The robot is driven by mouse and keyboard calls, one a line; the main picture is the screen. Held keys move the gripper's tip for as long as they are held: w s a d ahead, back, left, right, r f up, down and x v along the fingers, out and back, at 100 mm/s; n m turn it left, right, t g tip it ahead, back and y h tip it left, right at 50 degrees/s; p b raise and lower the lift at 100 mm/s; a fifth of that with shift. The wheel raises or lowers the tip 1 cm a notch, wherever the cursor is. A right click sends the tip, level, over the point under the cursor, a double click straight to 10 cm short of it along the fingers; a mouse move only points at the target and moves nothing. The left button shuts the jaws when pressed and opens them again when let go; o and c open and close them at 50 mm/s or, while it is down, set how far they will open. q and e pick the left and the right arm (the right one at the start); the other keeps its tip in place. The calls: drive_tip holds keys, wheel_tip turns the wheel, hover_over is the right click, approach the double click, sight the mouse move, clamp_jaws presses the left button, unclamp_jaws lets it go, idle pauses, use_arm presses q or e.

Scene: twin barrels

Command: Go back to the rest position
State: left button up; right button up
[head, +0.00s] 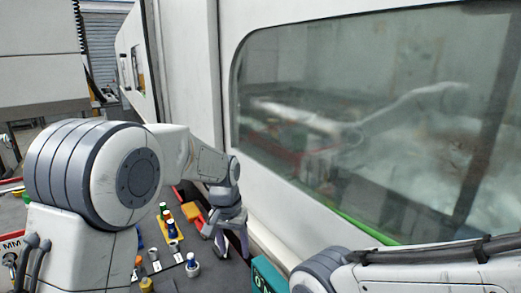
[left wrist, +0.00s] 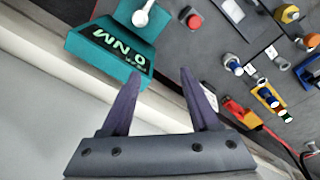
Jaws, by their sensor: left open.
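My left gripper (head: 234,248) is in the middle of the head view, pointing down over the dark work surface at the foot of the white machine wall. In the left wrist view its two dark fingers (left wrist: 160,76) are spread apart with nothing between them. A teal box (left wrist: 108,48) with white lettering and a white knob lies just beyond the fingertips in that view. The box (head: 266,274) also shows at the bottom of the head view. My right arm shows at the lower right of the head view, but its gripper is out of frame.
A large window (head: 380,120) in the machine wall reflects my arms.

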use_arm(q)
drive_tip(key=s+d+m, duration=0.1)
drive_tip(key=s+m, duration=0.1)
drive_tip(key=s, duration=1.2)
drive_tip(key=s+d+m+g, duration=0.1)
drive_tip(key=s+m, duration=0.1)
drive_tip(key=s, duration=1.3)
drive_tip(key=shift+s+d+r+m, duration=0.25)
drive_tip(key=shift+m, duration=0.05)
